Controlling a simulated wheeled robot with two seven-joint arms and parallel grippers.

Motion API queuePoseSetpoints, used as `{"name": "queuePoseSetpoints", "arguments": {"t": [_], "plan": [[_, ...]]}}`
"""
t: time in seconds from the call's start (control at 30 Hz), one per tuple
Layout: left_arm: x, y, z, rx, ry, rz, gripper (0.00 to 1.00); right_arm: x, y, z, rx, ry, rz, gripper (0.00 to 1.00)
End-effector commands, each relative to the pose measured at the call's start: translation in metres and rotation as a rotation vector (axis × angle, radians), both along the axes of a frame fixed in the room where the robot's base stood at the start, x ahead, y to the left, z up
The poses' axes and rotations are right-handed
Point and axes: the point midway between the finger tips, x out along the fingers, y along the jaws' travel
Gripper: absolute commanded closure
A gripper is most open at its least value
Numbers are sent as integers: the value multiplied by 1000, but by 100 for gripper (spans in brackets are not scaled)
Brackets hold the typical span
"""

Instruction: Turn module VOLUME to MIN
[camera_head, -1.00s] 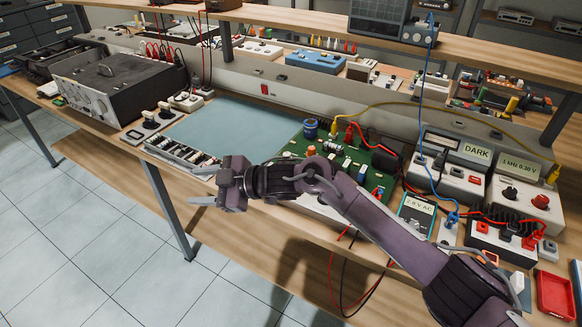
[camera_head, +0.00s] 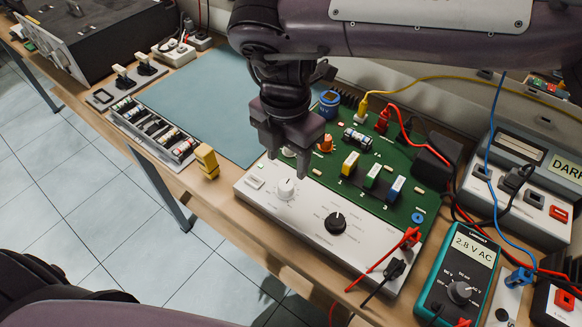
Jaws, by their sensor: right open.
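The module (camera_head: 285,220) is a white panel in front of a green circuit board (camera_head: 405,207), on the front part of the bench. The panel carries a white knob (camera_head: 286,188) on the left and a black knob (camera_head: 335,222) with a printed scale near the middle. Their labels are too small to read, so I cannot tell which one is VOLUME or its exact setting. My right gripper (camera_head: 288,158) points down, open and empty, just above and behind the white knob, with no clear contact. It hides part of the board. My left gripper is not in view.
A yellow piece (camera_head: 206,161) stands left of the module at the bench edge. A teal multimeter (camera_head: 461,270) reading 2.8 V AC lies to the right. Red and black leads plug into the panel's right end. A blue-grey mat (camera_head: 200,110) is clear behind left.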

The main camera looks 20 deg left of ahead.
Motion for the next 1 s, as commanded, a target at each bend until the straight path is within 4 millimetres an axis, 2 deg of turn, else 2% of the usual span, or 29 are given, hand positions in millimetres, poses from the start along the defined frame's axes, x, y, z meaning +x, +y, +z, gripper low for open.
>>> {"name": "queuePoseSetpoints", "arguments": {"t": [0.2, 0.4, 0.77, 1.0], "plan": [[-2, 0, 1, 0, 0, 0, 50, -1, 0, -36, 1, 4, 2, 50], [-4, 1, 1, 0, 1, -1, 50, -1, 1, -61, 3, 3, 2, 50], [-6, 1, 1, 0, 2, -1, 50, -1, 1, -69, 4, 2, 2, 50], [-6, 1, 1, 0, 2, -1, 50, -1, 1, -69, 4, 2, 2, 78]]}}
